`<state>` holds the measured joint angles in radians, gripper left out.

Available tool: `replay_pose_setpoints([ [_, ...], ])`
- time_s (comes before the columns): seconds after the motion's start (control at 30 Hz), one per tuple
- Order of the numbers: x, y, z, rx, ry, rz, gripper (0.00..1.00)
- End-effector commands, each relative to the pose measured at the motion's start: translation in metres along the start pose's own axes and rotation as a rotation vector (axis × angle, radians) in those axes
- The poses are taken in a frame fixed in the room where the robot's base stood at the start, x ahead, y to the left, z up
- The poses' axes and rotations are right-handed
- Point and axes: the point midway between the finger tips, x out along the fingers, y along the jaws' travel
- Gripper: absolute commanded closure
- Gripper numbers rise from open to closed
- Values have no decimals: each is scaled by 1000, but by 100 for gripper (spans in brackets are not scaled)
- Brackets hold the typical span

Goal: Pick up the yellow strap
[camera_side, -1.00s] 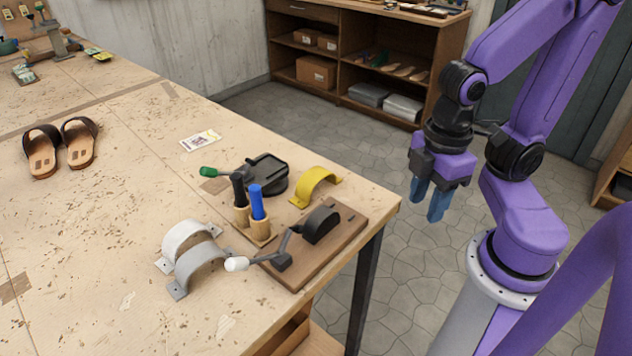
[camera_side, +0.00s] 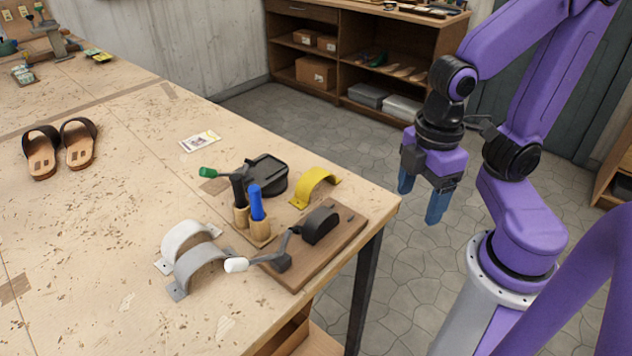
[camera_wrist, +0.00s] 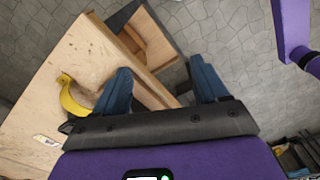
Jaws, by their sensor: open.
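The yellow strap (camera_side: 314,184) stands as an arch on the workbench near its right edge. It lies behind the wooden board and to the right of the black round fixture. In the wrist view the yellow strap (camera_wrist: 72,98) is at the left, just left of the left finger, which hides part of its surroundings. My gripper (camera_side: 420,202) is open and empty, off the bench's right edge and to the right of the strap. In the wrist view my gripper (camera_wrist: 162,84) shows its two blue fingers wide apart over the bench edge and floor.
A wooden board (camera_side: 341,244) with a black form and white-handled lever is in front of the strap. The black fixture (camera_side: 268,176), blue and black tools in a holder (camera_side: 262,238), white strap (camera_side: 186,238) and grey strap (camera_side: 199,262) stand nearby. Sandals (camera_side: 60,148) lie far left.

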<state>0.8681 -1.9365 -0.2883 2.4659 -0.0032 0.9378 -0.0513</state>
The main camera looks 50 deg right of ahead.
Motion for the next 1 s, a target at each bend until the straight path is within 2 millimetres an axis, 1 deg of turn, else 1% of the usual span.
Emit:
replay_pose_setpoints([
  [0.2, -24, 40, -42, -97, -20, 19, 27],
  [0.37, -43, 74, -70, -182, -44, 30, 27],
  [0.5, -60, 106, -90, -253, -67, 36, 27],
  [0.7, -83, 152, -109, -349, -104, 33, 27],
  [0.8, -92, 170, -114, -390, -120, 29, 27],
  [0.9, -100, 184, -116, -420, -132, 24, 27],
  [1.0, -104, 192, -117, -439, -140, 19, 27],
])
